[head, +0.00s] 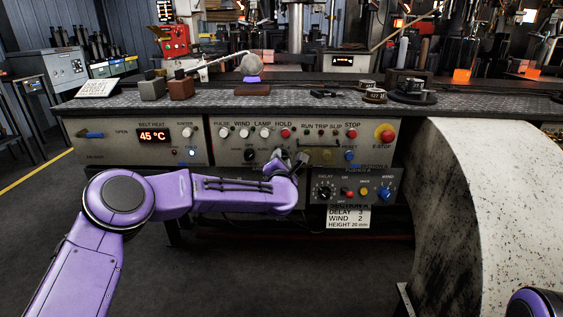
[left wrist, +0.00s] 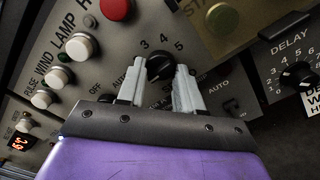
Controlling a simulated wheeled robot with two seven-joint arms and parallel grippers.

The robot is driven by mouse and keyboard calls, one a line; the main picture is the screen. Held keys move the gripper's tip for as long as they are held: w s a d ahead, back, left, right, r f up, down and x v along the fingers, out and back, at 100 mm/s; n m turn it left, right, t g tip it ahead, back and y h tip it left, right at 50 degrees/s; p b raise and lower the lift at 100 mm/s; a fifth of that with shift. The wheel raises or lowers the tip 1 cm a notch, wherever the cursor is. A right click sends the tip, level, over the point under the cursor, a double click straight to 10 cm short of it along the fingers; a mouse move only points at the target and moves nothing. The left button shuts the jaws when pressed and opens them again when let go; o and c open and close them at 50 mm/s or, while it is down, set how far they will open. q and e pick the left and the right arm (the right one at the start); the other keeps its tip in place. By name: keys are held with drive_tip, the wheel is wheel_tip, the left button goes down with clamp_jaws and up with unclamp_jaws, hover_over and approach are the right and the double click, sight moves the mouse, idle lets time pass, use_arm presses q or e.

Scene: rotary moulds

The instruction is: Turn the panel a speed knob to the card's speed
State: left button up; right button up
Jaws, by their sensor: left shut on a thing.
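The black speed knob (left wrist: 160,68) is in the left wrist view, between my fingertips, with a dial printed 3, 4 and 5 above it. My left gripper (left wrist: 165,78) is shut on it. In the head view my left gripper (head: 291,160) reaches the middle of the grey control panel (head: 225,140) and hides the knob. The knob's exact setting is hard to read. A white card (head: 347,217) hangs below the small right box; its legible lines give delay 3, wind 2 and height 20 mm. Another white card (head: 97,88) lies on the bench, too small to read.
A black selector (head: 250,155) is just left of my gripper. Push buttons line the panel above, with a red E-stop (head: 384,134) at right. The small box (head: 352,190) has delay and wind knobs. A large pale curved housing (head: 490,210) stands at right.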

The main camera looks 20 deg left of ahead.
use_arm(q)
drive_tip(key=o, duration=1)
drive_tip(key=shift+o, duration=0.2)
drive_tip(key=v, duration=1)
drive_tip(key=shift+s+p, duration=0.25)
drive_tip(key=shift+p, duration=0.2)
drive_tip(key=shift+d, duration=0.1)
